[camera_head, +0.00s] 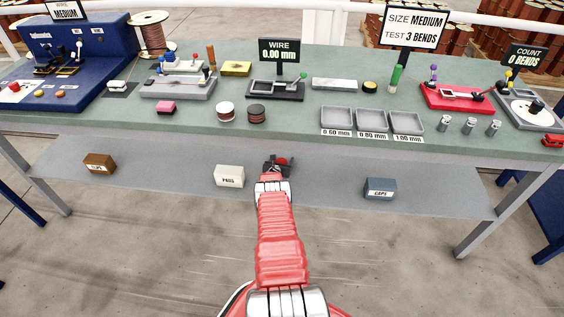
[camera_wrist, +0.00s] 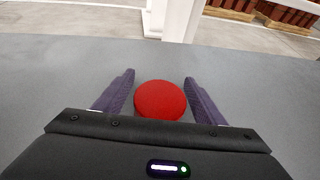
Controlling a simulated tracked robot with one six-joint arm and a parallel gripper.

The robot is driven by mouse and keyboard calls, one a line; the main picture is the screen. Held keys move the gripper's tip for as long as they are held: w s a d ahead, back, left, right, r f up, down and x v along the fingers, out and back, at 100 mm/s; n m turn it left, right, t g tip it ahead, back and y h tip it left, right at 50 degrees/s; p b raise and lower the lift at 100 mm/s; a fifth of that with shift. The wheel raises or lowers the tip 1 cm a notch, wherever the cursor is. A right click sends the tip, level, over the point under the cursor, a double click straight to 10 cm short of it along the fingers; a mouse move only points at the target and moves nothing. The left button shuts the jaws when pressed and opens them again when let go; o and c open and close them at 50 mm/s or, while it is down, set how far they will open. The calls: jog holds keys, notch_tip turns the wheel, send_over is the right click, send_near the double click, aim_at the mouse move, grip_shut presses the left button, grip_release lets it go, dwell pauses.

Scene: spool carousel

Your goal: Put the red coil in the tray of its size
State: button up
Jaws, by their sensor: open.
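The red coil (camera_wrist: 160,99) shows in the wrist view as a round red disc on the grey lower shelf. My gripper (camera_wrist: 158,76) is open, with one finger on each side of the coil; the right finger looks closer to it. In the head view my gripper (camera_head: 277,164) is over the lower shelf, and a little of the red coil (camera_head: 282,161) shows at its fingers. Three grey trays stand on the bench top: 0.60 mm (camera_head: 336,128), 0.80 mm (camera_head: 371,130) and 1.00 mm (camera_head: 406,132).
Boxes marked clips (camera_head: 99,163), pads (camera_head: 229,176) and caps (camera_head: 380,188) stand on the shelf (camera_head: 330,190). The bench top (camera_head: 290,117) overhangs behind my gripper. Its wire display (camera_head: 280,50) reads 0.00 mm; a sign (camera_head: 415,28) reads size medium, test 3 bends.

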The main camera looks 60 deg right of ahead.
jog(key=shift+a+r, duration=0.1)
jog(key=shift+r, duration=0.05)
jog(key=shift+v, duration=5.45)
jog(key=shift+s+a+r, duration=0.1)
jog(key=shift+s+a, duration=0.1)
jog(key=shift+a, duration=0.25)
